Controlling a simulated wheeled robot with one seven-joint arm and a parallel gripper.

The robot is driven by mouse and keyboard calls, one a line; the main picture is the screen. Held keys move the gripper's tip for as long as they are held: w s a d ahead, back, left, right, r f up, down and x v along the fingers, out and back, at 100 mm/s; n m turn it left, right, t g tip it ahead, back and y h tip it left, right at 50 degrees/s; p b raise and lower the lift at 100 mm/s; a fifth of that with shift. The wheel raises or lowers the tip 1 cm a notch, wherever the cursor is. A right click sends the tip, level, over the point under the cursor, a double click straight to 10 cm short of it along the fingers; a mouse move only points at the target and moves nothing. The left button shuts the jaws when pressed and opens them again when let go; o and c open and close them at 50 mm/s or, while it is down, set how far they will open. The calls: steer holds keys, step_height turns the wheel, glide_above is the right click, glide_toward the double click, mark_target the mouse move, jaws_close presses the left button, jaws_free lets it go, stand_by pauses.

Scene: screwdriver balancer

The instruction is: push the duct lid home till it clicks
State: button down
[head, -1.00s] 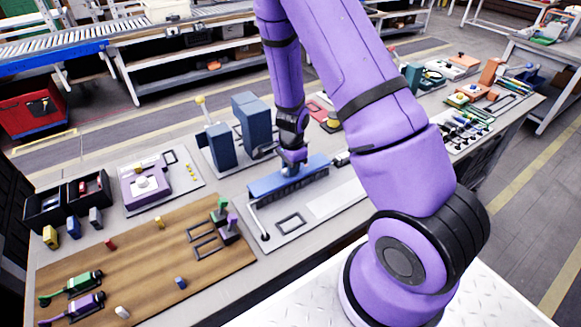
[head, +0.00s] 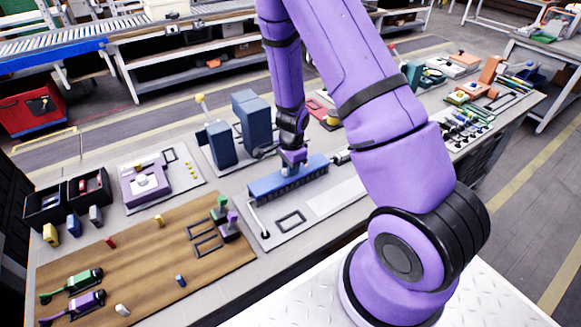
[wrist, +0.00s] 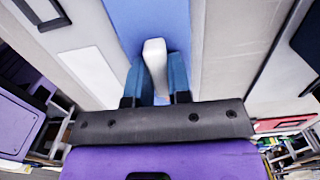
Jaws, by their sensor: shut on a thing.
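The blue duct lid (head: 285,176) lies lengthwise along the top of the slotted duct (head: 290,190) on a light grey board. Its flat blue top also shows in the wrist view (wrist: 155,15). My gripper (head: 294,160) is over the middle of the lid, pointing down. In the wrist view my gripper (wrist: 157,72) has its two blue fingers closed on a pale upright grip (wrist: 155,58) that stands on the lid. The duct is mostly hidden under the lid, and I cannot tell whether the lid is fully seated along its length.
Blue blocks (head: 220,145) stand on a board behind the duct's left end. A wooden board (head: 130,265) with small parts lies at the front left. A grey cable-like piece (head: 258,222) and a black frame (head: 291,221) are on the duct's board, with bare room in front.

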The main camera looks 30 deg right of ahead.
steer(key=shift+f, duration=0.3)
stand_by(0.8)
steer(key=c, duration=1)
jaws_free()
steer(key=r, duration=1)
steer(key=shift+d+r, duration=0.2)
steer(key=shift+r, duration=0.2)
